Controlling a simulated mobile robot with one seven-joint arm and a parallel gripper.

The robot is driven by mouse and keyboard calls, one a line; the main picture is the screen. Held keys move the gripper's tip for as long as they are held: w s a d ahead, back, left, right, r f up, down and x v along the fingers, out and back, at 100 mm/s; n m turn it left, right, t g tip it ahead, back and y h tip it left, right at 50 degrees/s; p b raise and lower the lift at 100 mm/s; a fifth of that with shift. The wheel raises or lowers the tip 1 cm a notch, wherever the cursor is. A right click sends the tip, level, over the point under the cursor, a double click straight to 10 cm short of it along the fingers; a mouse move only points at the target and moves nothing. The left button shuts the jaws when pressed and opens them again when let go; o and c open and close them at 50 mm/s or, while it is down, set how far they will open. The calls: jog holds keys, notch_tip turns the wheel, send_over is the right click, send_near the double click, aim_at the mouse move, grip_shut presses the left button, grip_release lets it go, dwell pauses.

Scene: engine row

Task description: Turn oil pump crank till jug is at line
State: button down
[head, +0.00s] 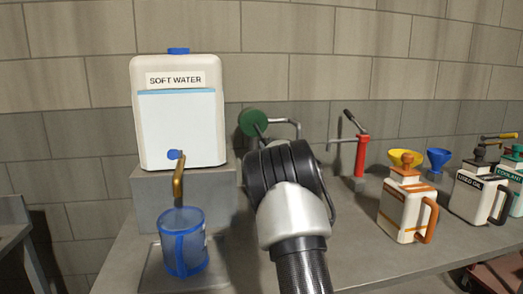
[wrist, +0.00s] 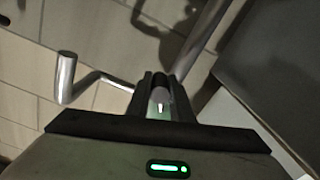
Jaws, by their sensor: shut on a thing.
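In the head view a green round pump part (head: 253,122) with a bent metal pipe (head: 286,122) shows behind my arm. My gripper is hidden there. In the wrist view my gripper (wrist: 160,92) is shut at the inner end of a bent metal crank (wrist: 98,79), whose round grip (wrist: 66,78) sticks out to the left. The exact part between the fingers is hard to see. No jug under this pump and no fill line on one shows; my arm covers that area.
A soft water tank (head: 180,125) stands on a block at left, with a blue jug (head: 184,245) under its brass spout. A red hand pump (head: 361,155), an orange-trimmed white jug (head: 402,211), funnels and more jugs stand at right. Bare bench lies between.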

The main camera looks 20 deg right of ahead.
jog(key=shift+s+d+r+n, duration=0.1)
jog(key=shift+d+r+n, duration=0.25)
jog(key=shift+n, duration=0.4)
jog(key=shift+s+d+r+n, duration=0.1)
jog(key=shift+d+r+n, duration=0.15)
jog(key=shift+d+n, duration=0.35)
jog(key=shift+a, duration=0.1)
jog(key=c, duration=1.6)
grip_release()
jog(key=shift+o, duration=0.2)
jog(key=shift+s, duration=0.1)
jog(key=s+a, duration=0.3)
jog(key=s, duration=1.4)
jog(key=shift+a, duration=0.2)
jog(key=shift+r, duration=0.1)
